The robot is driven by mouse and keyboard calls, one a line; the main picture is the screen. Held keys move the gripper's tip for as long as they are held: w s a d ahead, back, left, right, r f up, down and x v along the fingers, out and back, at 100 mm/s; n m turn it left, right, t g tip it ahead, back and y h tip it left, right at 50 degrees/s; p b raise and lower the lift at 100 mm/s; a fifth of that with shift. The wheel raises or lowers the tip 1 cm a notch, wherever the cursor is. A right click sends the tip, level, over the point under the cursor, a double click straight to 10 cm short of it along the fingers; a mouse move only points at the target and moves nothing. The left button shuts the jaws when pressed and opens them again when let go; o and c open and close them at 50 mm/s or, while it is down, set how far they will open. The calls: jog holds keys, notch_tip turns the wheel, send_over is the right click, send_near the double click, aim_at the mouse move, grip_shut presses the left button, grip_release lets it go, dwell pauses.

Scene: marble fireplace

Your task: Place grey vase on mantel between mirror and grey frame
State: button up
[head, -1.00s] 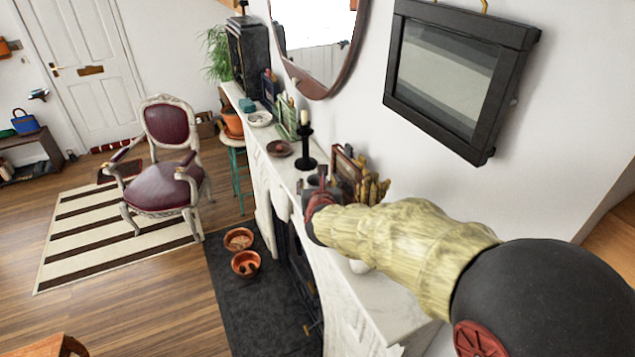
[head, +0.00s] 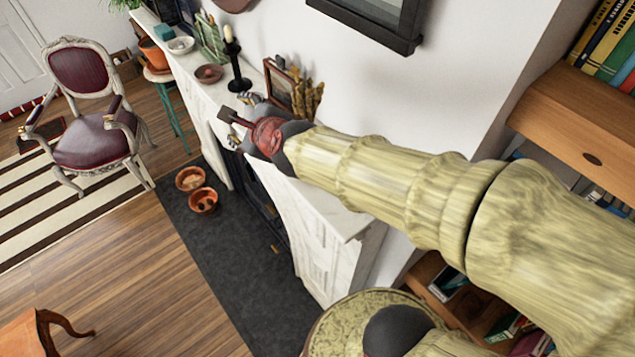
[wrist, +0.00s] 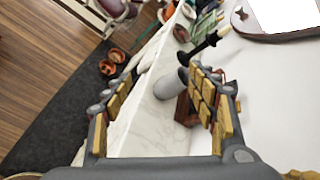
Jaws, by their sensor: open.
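The grey vase (wrist: 168,84) stands on the white marble mantel (wrist: 150,125) and appears in the wrist view between and beyond my finger lines. In the head view I cannot make it out behind my gripper (head: 240,107). My gripper (wrist: 162,85) is open and empty, low over the mantel, with the vase apart from both fingers. The mirror (wrist: 240,22) hangs on the wall at the upper right of the wrist view; its lower rim (head: 235,5) shows at the top of the head view. A dark grey-black wall frame (head: 375,22) is cut off at the top.
A brown picture frame (head: 279,86) and a dried bundle (head: 308,97) stand by the wall near my gripper. A black candlestick (head: 236,70) and a brown dish (head: 209,73) are farther along. The mantel's near end (head: 345,215) looks clear.

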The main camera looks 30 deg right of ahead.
jog(key=s+d+f+n+g, duration=0.1)
jog(key=s+d+n+g, duration=0.2)
jog(key=s+n, duration=0.9)
jog(key=s+d+f+n+g+h, duration=0.1)
jog(key=s+d+n+g, duration=0.3)
jog(key=s+n, duration=0.8)
jog(key=shift+f+n, duration=0.55)
jog(key=shift+n, duration=0.25)
